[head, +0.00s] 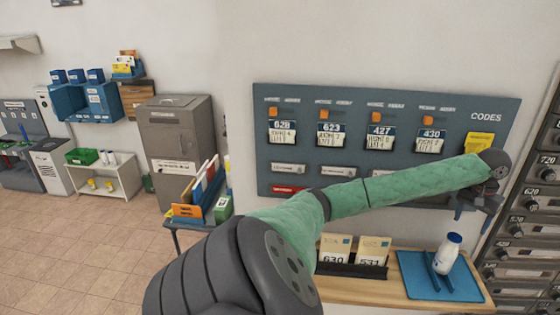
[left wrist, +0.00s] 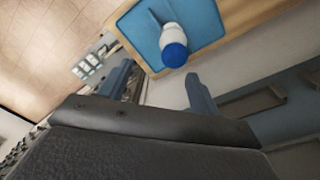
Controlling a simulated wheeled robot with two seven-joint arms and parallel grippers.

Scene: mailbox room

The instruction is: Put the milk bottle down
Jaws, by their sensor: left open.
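The milk bottle (head: 447,254) is white with a blue cap and is on a blue mat (head: 471,288) at the right end of a wooden shelf. It looks slanted in the head view; I cannot tell whether it truly tilts. A dark blue bar or rack piece (head: 431,271) is beside it. My left gripper (head: 474,212) is open and empty, above and a little right of the bottle. The left wrist view shows the bottle (left wrist: 173,40) beyond the spread fingers of the gripper (left wrist: 160,82), apart from them. My right gripper is out of view.
Two cards in a dark holder (head: 351,269) stand left of the mat on the wooden shelf. A panel with number tags (head: 380,104) is on the wall behind my left arm. A tall bank of drawers (head: 530,225) rises close on the right.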

